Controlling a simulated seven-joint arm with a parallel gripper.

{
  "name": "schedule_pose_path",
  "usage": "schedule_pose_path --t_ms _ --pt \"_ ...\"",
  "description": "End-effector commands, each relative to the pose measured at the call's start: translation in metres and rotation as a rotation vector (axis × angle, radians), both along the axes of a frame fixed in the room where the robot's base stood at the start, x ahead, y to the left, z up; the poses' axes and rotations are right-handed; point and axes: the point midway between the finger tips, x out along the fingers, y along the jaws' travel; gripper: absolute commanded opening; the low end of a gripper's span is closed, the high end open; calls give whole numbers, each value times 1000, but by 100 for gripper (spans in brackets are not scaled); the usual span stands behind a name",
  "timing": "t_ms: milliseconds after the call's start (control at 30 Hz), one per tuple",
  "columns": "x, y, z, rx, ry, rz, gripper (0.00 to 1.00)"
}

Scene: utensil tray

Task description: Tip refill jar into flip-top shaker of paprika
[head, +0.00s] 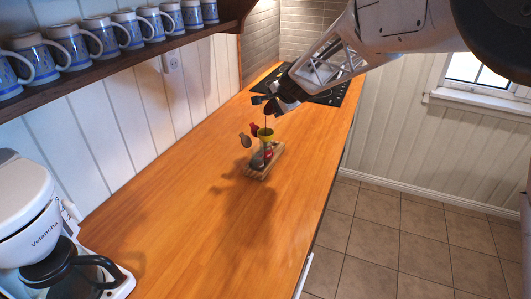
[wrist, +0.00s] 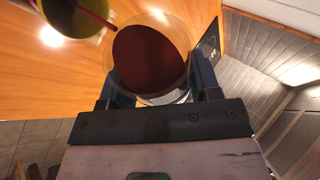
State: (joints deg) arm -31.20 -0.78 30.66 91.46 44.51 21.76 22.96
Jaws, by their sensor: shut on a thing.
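My gripper (head: 272,103) is above the counter, shut on the clear refill jar (wrist: 150,60), which holds dark red powder. In the wrist view the jar sits between the two fingers (wrist: 160,88). The jar is tilted, and a thin red stream falls from it into a yellow funnel (head: 265,134). The funnel also shows at the top left of the wrist view (wrist: 62,18). It stands on the small shaker (head: 267,150), which has red in it. The powder level inside the shaker is too small to tell.
The shaker stands on a small wooden tray (head: 258,174), with a dark rounded piece (head: 245,140) beside the funnel. A coffee maker (head: 35,225) is at the near left. Mugs (head: 75,45) line a shelf. A black hob (head: 330,92) lies behind.

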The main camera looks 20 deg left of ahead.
Motion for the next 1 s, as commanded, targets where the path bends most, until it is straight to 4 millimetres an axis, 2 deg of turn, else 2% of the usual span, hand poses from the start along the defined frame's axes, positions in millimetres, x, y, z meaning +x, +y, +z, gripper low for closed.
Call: schedule_pose_path --t_ms 1000 --pt "-1 0 3 -15 -59 0 28"
